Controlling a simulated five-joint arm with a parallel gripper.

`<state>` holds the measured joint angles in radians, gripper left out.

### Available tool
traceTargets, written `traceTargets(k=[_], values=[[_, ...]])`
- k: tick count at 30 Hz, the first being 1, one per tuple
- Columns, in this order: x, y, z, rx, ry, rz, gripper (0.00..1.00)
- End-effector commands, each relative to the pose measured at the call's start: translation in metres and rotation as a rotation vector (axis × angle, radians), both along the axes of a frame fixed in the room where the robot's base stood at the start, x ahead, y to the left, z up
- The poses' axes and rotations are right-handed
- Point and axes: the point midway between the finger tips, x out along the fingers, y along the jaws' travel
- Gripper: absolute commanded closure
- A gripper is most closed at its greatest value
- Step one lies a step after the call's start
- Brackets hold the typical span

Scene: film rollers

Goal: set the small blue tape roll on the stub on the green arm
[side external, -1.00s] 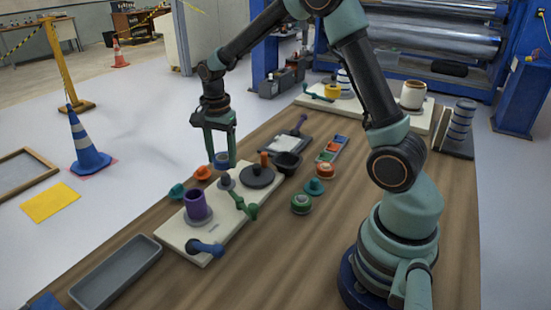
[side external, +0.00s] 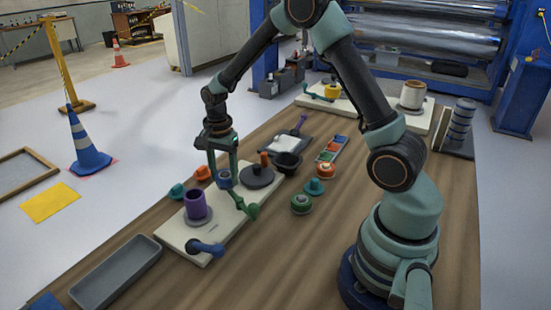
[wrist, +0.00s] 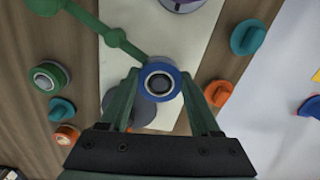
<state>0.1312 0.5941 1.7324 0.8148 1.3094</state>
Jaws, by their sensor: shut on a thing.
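The small blue tape roll (side external: 224,179) is between the fingers of my gripper (side external: 226,183), which is shut on it. In the wrist view the roll (wrist: 159,82) shows face-on, with a pale inner ring and a dark centre. The green arm (side external: 250,210) lies on the cream board, and its inner end runs up to the roll. It also shows in the wrist view (wrist: 115,38). The roll is low over the stub place and covers it. I cannot tell whether the stub is inside the roll's hole or how far down the roll sits.
On the cream board (side external: 180,236) are a purple cup (side external: 196,206), a blue lever (side external: 207,248) and a dark disc (side external: 257,178) with an orange peg. A black bowl (side external: 287,163) and a green roll (side external: 301,203) stand nearby.

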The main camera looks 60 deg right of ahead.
Motion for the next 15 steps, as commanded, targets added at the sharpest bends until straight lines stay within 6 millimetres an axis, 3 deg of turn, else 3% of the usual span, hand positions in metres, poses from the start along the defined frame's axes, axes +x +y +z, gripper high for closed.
traceTargets(k=[10,11,13,15], values=[[-0.0001,0.0,-0.0013,0.0,0.0,0.0,0.9],[-0.0001,0.0,-0.0013,0.0,0.0,0.0,0.29],[-0.0001,0.0,-0.0013,0.0,0.0,0.0,0.02],[-0.0001,0.0,-0.0012,0.0,0.0,0.0,0.02]])
